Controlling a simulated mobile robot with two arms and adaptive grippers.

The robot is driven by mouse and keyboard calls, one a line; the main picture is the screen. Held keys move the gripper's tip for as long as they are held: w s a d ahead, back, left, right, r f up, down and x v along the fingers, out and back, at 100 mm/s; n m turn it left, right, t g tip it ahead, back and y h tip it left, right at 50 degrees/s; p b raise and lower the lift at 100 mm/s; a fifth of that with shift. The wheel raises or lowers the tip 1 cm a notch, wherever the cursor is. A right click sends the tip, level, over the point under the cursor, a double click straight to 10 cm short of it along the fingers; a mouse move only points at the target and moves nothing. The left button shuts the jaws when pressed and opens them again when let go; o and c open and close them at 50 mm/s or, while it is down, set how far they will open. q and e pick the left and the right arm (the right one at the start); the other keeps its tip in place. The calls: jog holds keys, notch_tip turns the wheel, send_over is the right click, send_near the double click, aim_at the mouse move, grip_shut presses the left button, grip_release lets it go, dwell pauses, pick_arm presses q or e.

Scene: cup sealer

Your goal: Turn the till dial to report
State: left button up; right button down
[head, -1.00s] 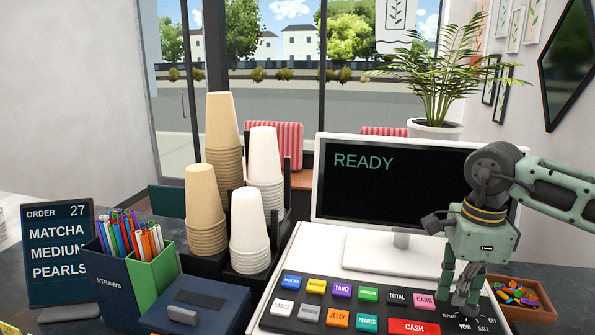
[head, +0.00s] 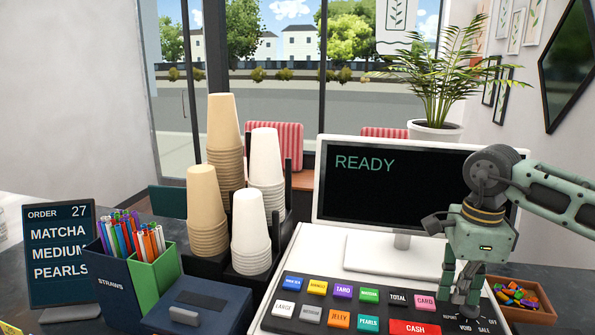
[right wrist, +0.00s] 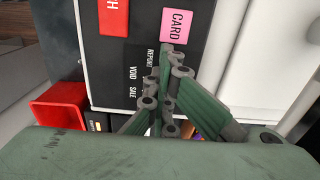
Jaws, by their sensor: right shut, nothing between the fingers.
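The till panel (head: 300,325) stands at the front, with the labels REPORT, VOID and SALE at its right end. The same labels show in the right wrist view beside the fingers. My right gripper (head: 462,308) points down over this part of the panel, its fingers shut with nothing between them. In the right wrist view the right fingertips (right wrist: 166,55) are next to the word REPORT. The dial itself is hidden by the fingers, so I cannot tell its setting or whether they touch it. The till screen (head: 400,185) reads READY. My left gripper is not in view.
A wooden box of coloured pieces (head: 522,300) stands just right of the panel. The CASH key (head: 414,328) and CARD key (head: 424,302) lie left of the gripper. Stacked cups (head: 250,245), a straw holder (head: 153,275) and an order sign (head: 60,255) stand to the left.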

jog(key=shift+w+d+f, duration=0.35)
jog(key=shift+d+f, duration=0.05)
jog(key=shift+d, duration=0.05)
jog(key=shift+w+d+p, duration=0.3)
jog(key=shift+w+p, duration=0.1)
jog(key=shift+p, duration=0.05)
jog(key=shift+w+r, duration=0.15)
jog(key=shift+w, duration=0.15)
jog(key=shift+a, duration=0.15)
jog(key=shift+w+a+p, duration=0.15)
jog(key=shift+w+p, duration=0.1)
jog(key=shift+p, duration=0.1)
notch_tip(320, 180, up, 6)
jog(key=p, duration=0.4)
